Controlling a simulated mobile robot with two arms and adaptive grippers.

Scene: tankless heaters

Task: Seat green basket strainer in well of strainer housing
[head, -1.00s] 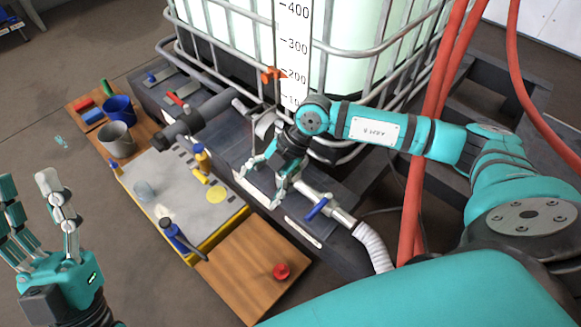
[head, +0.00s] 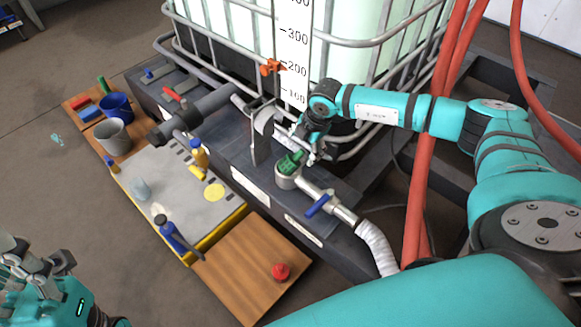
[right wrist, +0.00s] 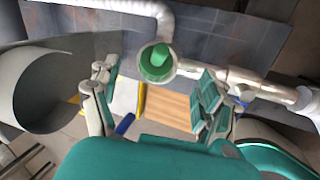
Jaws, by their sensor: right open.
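The green basket strainer (head: 291,160) is in the mouth of the strainer housing (head: 286,180), with its green top standing above the rim. From these views I cannot tell how deep it sits. In the right wrist view the strainer (right wrist: 157,62) lies inside the round rim of the housing (right wrist: 171,72). My right gripper (head: 312,147) is open and empty, close behind and to the right of the strainer. In the right wrist view its fingers are spread wide and apart from the strainer. My left gripper (head: 38,260) is at the lower left, far from the housing; its opening is unclear.
A blue-handled valve (head: 318,206) and white hose (head: 376,248) adjoin the housing. A grey curved plate (head: 262,135) stands left of it. A red cap (head: 281,271) lies on the wooden board (head: 245,270). The caged tank (head: 350,45) stands behind my right gripper.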

